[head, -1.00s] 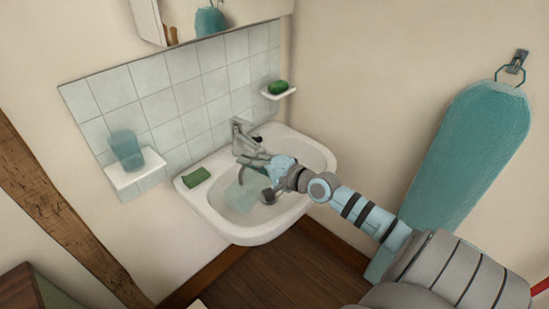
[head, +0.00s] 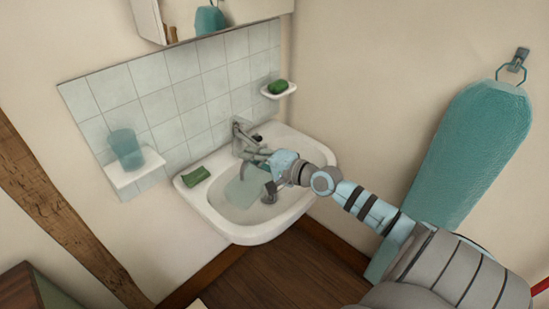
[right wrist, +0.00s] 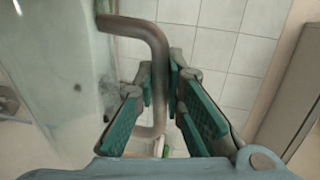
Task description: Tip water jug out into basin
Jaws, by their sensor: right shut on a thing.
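The water jug (head: 243,191) is a pale, see-through vessel over the bowl of the white basin (head: 222,222). It looks tilted, but its mouth and any water in it are hard to make out. My right gripper (head: 263,175) is at the jug's right side, over the basin and close to the tap. In the right wrist view the gripper (right wrist: 160,105) is shut on the jug's grey bent handle (right wrist: 153,40). The clear jug body (right wrist: 60,85) fills the left of that view. My left gripper is out of view.
The metal tap (head: 243,135) stands at the basin's back. A green sponge (head: 196,177) lies on the left rim. A teal cup (head: 126,148) on a shelf and green soap (head: 278,87) on a dish are by the tiles. A teal towel (head: 465,160) hangs at right.

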